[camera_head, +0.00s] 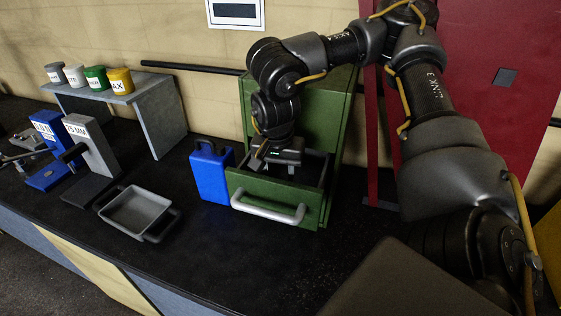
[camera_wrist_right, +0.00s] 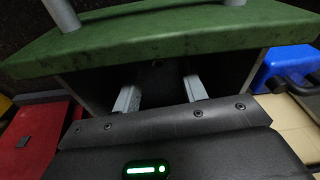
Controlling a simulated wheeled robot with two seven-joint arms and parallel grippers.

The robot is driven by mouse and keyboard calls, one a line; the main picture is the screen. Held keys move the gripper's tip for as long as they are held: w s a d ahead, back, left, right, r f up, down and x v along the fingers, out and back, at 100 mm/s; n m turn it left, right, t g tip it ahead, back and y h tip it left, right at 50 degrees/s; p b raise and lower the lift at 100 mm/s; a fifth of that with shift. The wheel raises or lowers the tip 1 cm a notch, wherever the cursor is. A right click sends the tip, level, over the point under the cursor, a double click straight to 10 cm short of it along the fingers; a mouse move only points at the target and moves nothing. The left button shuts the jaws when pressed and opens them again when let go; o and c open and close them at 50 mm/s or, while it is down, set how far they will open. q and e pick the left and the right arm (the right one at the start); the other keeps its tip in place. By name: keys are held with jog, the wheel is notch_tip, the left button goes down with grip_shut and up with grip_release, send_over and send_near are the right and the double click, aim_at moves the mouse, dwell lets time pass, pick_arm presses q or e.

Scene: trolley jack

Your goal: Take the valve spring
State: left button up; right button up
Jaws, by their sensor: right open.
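My right gripper (camera_head: 265,160) reaches down into the open green drawer (camera_head: 245,183). In the right wrist view its two pale fingers (camera_wrist_right: 160,93) are apart, with nothing visible between them, behind the drawer's green front (camera_wrist_right: 170,42). I cannot make out a valve spring in either view; the drawer's inside is dark and partly hidden by the gripper and the drawer front. My left gripper is not in view.
A blue case (camera_head: 211,172) stands just left of the drawer; it also shows in the wrist view (camera_wrist_right: 285,65). A grey tray (camera_head: 136,212), labelled stands (camera_head: 92,150) and a shelf with several coloured cups (camera_head: 120,80) are further left.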

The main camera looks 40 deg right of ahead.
jog(key=shift+s+f+p, duration=0.1)
jog(key=shift+f+p, duration=0.1)
jog(key=shift+p, duration=0.25)
jog(key=f, duration=0.1)
jog(key=f+p, duration=0.1)
jog(key=f, duration=0.1)
jog(key=d+f+p, duration=0.1)
jog(key=shift+w+f, duration=0.25)
jog(key=shift+f, duration=0.1)
jog(key=shift+s, duration=0.1)
jog(key=shift+c, duration=1.1)
grip_shut()
